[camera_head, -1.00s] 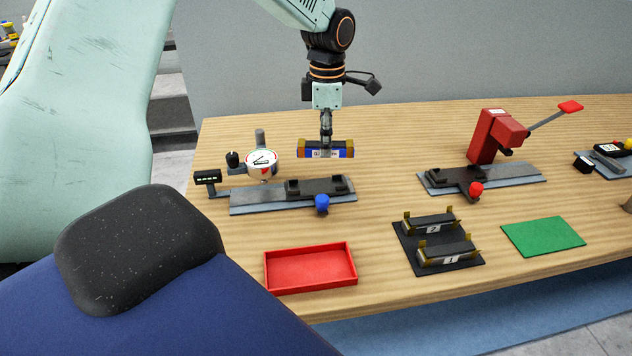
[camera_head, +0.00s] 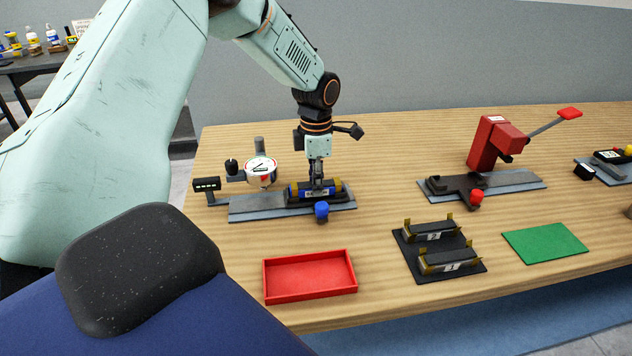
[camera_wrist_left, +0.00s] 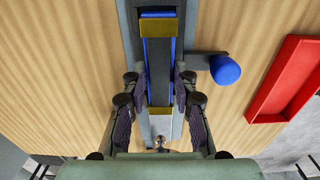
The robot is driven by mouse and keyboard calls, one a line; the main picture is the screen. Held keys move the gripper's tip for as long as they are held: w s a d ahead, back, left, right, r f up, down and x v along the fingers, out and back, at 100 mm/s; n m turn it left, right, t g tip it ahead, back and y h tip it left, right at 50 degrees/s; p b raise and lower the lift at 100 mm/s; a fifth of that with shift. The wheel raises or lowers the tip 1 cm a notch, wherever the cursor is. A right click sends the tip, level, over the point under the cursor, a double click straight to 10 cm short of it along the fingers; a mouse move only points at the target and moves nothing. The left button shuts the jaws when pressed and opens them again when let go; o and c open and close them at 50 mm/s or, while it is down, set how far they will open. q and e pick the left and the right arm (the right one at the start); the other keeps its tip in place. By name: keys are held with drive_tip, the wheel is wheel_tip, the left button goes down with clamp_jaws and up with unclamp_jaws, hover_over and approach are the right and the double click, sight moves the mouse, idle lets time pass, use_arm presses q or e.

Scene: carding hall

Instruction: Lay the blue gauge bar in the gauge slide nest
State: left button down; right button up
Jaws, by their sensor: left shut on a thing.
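The blue gauge bar (camera_head: 298,190), with brass-coloured ends and a pale label, is at the dark nest (camera_head: 334,197) on the grey gauge slide (camera_head: 255,205). In the left wrist view the bar (camera_wrist_left: 158,65) lies lengthwise between the two fingers (camera_wrist_left: 157,92), in line with the slide. The bar appears level and low in the nest; its underside is hidden, so I cannot tell if it is fully seated. My right gripper is not in view.
A blue knob (camera_head: 321,210) sticks out at the slide's front and a dial gauge (camera_head: 261,170) stands to the left. A red tray (camera_head: 309,296), a black rack (camera_head: 462,270) with two dark bars, a green mat (camera_head: 545,243) and a red press (camera_head: 494,145) are nearby.

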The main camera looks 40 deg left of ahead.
use_arm(q)
drive_tip(key=shift+w+a+f, duration=0.1)
drive_tip(key=shift+w, duration=0.05)
drive_tip(key=shift+f, duration=0.1)
drive_tip(key=c, duration=1.3)
unclamp_jaws()
drive_tip(key=shift+o, duration=1.2)
wheel_tip(320, 180, up, 12)
drive_tip(key=p, duration=0.1)
drive_tip(key=shift+p, duration=0.35)
